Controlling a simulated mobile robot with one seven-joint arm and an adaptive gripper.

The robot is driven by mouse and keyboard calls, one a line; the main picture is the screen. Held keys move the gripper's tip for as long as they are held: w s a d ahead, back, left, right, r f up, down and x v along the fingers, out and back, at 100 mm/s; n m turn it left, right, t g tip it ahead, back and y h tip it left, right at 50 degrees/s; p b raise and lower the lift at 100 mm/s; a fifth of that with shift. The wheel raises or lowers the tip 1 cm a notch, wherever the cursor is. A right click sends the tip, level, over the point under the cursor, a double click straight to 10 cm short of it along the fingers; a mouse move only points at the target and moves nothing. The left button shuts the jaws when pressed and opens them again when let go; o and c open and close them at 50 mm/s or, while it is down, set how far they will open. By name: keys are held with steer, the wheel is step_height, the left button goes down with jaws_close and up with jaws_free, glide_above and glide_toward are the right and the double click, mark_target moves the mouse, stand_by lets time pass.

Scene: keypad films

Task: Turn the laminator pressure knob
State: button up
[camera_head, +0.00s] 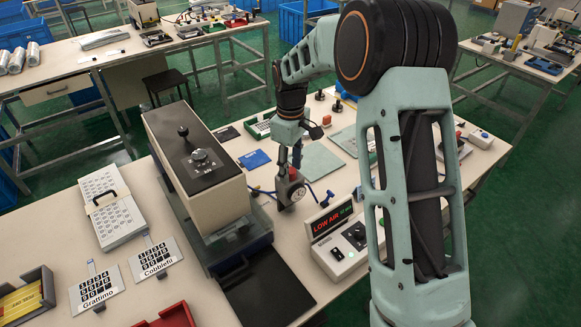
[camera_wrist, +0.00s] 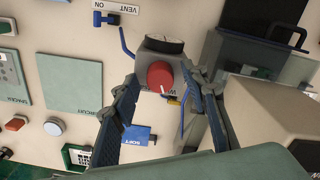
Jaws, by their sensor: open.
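The laminator's top has a separate black dial (camera_head: 199,155) and lever.
A control box (camera_head: 345,236) with a red "LOW AIR" display stands right of the regulator. A blue vent lever (camera_wrist: 104,18) and blue hoses are close by. A blue card (camera_wrist: 136,136) lies near the fingers. The black laminator tray (camera_head: 270,292) lies in front.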

steer(key=shift+c, duration=0.3)
jaws_close()
steer(key=shift+m, duration=0.4)
steer(key=m+b, duration=0.1)
steer(key=m, duration=0.3)
steer(key=shift+m, duration=0.4)
steer(key=m, duration=0.6)
steer(key=shift+b, duration=0.35)
steer(key=shift+m, duration=0.3)
steer(key=shift+o, duration=0.3)
jaws_free()
